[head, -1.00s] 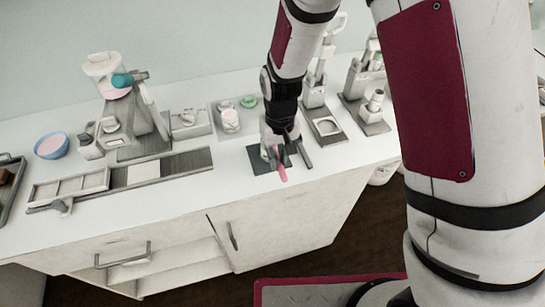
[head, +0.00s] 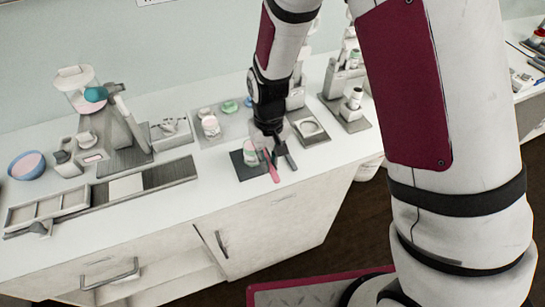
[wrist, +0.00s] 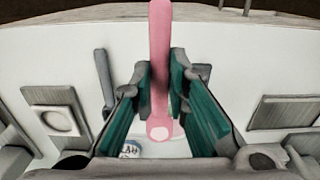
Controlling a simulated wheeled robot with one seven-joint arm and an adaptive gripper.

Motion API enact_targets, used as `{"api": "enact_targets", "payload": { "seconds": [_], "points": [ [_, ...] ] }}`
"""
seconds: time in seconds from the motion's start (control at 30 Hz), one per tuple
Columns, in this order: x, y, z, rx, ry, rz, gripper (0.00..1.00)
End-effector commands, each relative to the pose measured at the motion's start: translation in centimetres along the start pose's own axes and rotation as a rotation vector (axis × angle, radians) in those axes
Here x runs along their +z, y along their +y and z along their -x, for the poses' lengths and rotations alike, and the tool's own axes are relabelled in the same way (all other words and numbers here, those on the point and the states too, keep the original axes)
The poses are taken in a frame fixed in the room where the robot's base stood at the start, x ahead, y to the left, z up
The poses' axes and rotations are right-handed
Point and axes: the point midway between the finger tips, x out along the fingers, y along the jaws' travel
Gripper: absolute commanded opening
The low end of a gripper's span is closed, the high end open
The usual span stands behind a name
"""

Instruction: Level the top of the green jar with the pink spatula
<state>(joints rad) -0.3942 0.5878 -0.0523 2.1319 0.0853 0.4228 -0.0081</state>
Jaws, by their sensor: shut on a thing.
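My gripper (head: 268,142) is shut on the pink spatula (head: 272,172), over the right side of a dark mat. In the wrist view the spatula (wrist: 160,60) stands out between the two teal-padded fingers, its rounded end towards the camera. A small pale jar with greenish and pinkish tones (head: 250,152), probably the green jar, stands upright on the mat just left of my gripper. In the wrist view a round labelled thing, perhaps this jar (wrist: 130,149), shows partly behind the left finger. I cannot tell whether the spatula touches the jar, or how its top looks.
The dark mat (head: 243,172) lies near the counter's front edge. Another jar (head: 210,124) and a green lid (head: 229,106) sit on a grey mat behind. A grey bar (head: 290,158) lies right.

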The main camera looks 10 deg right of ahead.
Motion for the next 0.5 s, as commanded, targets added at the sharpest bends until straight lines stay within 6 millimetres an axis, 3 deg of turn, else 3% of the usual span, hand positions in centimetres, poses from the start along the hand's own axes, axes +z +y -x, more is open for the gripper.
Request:
{"api": "enact_targets", "payload": {
  "seconds": [0.5],
  "points": [
    [0.0, -2.9, 0.0, 0.0, 0.001, 0.002, 0.0]
  ]
}}
